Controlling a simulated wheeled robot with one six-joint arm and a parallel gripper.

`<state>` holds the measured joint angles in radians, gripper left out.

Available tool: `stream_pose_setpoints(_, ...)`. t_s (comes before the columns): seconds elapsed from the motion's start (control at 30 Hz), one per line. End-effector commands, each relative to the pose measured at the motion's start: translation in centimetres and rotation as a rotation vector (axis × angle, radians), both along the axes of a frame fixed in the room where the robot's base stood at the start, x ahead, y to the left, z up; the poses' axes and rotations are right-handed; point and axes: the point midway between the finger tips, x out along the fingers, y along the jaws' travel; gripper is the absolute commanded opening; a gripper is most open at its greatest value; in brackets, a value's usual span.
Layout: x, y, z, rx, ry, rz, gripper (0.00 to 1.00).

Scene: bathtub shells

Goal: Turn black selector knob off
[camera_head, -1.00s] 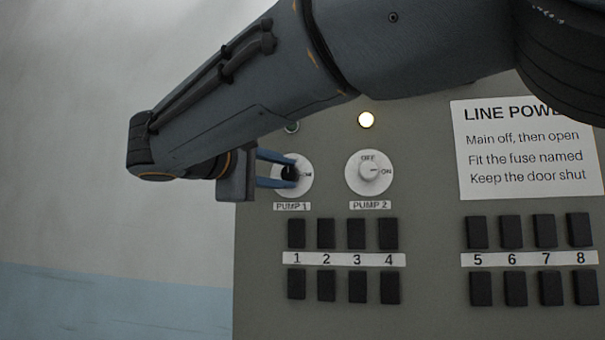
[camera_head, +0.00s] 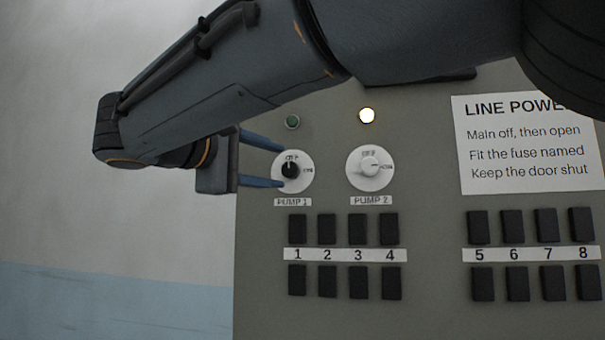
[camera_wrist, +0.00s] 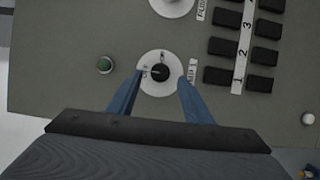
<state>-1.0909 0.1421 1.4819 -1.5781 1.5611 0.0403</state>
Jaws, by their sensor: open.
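The black selector knob (camera_head: 291,170) sits on a white dial above the PUMP 1 label (camera_head: 293,202). Its white mark points up at OFF; ON is to the right. In the wrist view the knob (camera_wrist: 160,73) shows with its mark pointing left, away from the PUMP 1 label. My gripper (camera_head: 283,166) is open, its blue fingers spread above and below the knob at the dial's left side. In the wrist view my gripper (camera_wrist: 160,77) has a finger on each side of the knob, with gaps between.
A white knob (camera_head: 369,166) for PUMP 2 points right towards ON, under a lit lamp (camera_head: 367,116). The green lamp (camera_head: 292,122) above PUMP 1 is dark. Black switches (camera_head: 327,229) fill the panel below. A LINE POWER notice (camera_head: 525,150) is at right.

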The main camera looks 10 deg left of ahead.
Motion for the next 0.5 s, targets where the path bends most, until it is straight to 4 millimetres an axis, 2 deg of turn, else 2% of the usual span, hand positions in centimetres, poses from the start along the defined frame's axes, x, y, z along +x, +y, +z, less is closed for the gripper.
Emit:
stream_pose_setpoints(0.2, -2.8, 1.5, -0.2, 0.0, 0.0, 0.003, 0.46)
stream_pose_setpoints(0.5, -3.7, 1.9, 0.0, 0.0, 0.0, 0.0, 0.46)
